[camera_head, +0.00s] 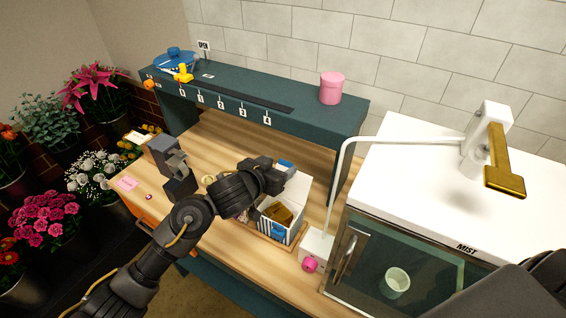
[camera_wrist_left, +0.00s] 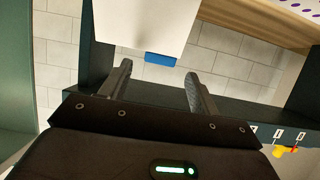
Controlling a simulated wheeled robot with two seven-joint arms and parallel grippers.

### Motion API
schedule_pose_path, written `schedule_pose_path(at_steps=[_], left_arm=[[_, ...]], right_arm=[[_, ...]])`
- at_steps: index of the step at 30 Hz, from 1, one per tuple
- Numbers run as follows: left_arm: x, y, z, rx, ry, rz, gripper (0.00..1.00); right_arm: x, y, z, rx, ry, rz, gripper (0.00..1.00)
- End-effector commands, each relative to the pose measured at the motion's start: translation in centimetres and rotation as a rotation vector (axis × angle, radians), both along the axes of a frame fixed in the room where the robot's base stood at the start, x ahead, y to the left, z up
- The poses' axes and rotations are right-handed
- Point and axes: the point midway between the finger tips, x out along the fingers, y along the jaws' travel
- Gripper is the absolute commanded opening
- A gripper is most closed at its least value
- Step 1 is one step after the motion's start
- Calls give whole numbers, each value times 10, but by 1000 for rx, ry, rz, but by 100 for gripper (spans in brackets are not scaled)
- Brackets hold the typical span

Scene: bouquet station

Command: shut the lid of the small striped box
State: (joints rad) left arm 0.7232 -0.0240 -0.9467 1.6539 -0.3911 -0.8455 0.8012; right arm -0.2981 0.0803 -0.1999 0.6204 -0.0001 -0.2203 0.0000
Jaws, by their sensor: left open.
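The small striped box (camera_head: 285,233) stands on the wooden counter with blue and white striped sides. Its white lid (camera_head: 299,187) stands raised at the back, open, with a blue tab (camera_head: 286,164) at its upper edge. A gold item lies inside the box. My left gripper (camera_head: 279,176) is open and in front of the raised lid, above the box. In the left wrist view the white lid (camera_wrist_left: 145,22) and its blue tab (camera_wrist_left: 160,60) show just beyond the two parted fingers (camera_wrist_left: 158,84). Nothing shows between the fingers.
A teal shelf (camera_head: 225,88) with numbered tags runs behind the counter and carries a pink round box (camera_head: 331,88). A white tap-like pipe (camera_head: 345,165) and a mist cabinet (camera_head: 400,265) stand right of the box. A grey dispenser (camera_head: 176,180) stands left of my arm.

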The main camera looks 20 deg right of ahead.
Motion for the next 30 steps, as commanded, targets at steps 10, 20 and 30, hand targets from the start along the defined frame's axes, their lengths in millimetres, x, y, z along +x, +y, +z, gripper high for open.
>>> schedule_pose_path(at_steps=[10, 20, 30], left_arm=[[19, -23, -11, 0, -1, 0, 62], [20, -24, -12, 0, -1, 0, 58], [20, -24, -13, 0, -1, 0, 13]], right_arm=[[0, -2, 5, -2, 0, 2, 62], [-2, -2, 5, -2, 2, 1, 62], [-2, 3, 5, 4, 3, -1, 62]])
